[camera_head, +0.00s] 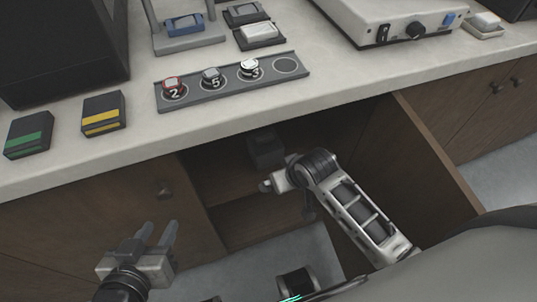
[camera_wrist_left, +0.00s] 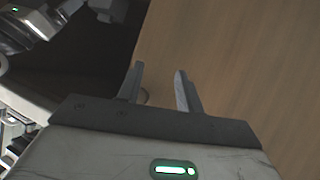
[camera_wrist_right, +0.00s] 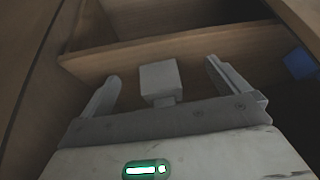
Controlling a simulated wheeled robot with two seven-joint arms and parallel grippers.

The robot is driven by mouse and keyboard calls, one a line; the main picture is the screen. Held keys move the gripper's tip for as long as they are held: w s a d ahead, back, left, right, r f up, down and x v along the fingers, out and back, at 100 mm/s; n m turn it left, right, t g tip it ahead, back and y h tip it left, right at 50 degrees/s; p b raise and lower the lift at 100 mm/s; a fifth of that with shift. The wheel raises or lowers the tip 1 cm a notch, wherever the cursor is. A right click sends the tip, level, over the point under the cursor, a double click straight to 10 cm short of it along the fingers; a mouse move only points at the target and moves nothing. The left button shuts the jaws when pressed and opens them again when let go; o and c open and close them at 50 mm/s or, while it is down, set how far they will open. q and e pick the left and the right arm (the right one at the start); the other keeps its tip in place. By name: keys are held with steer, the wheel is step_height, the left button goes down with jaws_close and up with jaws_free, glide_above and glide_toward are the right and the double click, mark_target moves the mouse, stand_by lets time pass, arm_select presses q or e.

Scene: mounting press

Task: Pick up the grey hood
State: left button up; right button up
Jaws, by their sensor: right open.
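The grey hood (camera_head: 266,148), a small dark block, is inside the open cabinet under the counter. In the right wrist view the grey hood (camera_wrist_right: 161,80) is a pale grey block on a narrower neck, upright on a wooden shelf. My right gripper (camera_head: 268,184) reaches into the cabinet. In its wrist view the right gripper (camera_wrist_right: 163,72) is open, with one finger on each side of the hood and gaps on both sides; I cannot tell how far ahead the hood is. My left gripper (camera_head: 158,234) is open and empty in front of the closed cabinet door.
An open cabinet door (camera_head: 435,165) stands right of my right arm. The counter (camera_head: 330,100) overhangs the opening. On it are a tray (camera_head: 218,93) with numbered pieces, and green-striped (camera_head: 28,134) and yellow-striped (camera_head: 103,113) boxes. A blue object (camera_wrist_right: 299,63) shows at right in the right wrist view.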

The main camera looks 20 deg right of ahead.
mark_target(266, 143)
steer(key=shift+g+h, duration=0.3)
steer(key=shift+g, duration=0.2)
steer(key=w+b, duration=0.1)
steer(key=w, duration=0.2)
steer(key=w+f+b, duration=0.1)
steer(key=w, duration=0.3)
steer(key=w+b, duration=0.1)
steer(key=w, duration=0.3)
steer(key=shift+w+f, duration=0.2)
steer(key=shift+w, duration=0.05)
steer(key=shift+w+a+r, duration=0.1)
steer(key=shift+w, duration=0.4)
steer(key=b+x, duration=0.1)
steer(key=x, duration=0.1)
steer(key=b+x, duration=0.2)
steer(key=shift+w+a, duration=0.1)
steer(key=shift+w, duration=0.3)
steer(key=shift+w+f, duration=0.15)
steer(key=shift+f, duration=0.25)
arm_select(q)
step_height(266, 143, down, 10)
steer(key=w+d+g, duration=0.1)
steer(key=d+g, duration=0.1)
steer(key=shift+d+f+m+h, duration=0.2)
steer(key=shift+f+m+h, duration=0.1)
steer(key=shift+h, duration=0.1)
steer(key=shift+r, duration=0.1)
arm_select(e)
steer(key=c, duration=1)
steer(key=shift+o, duration=0.2)
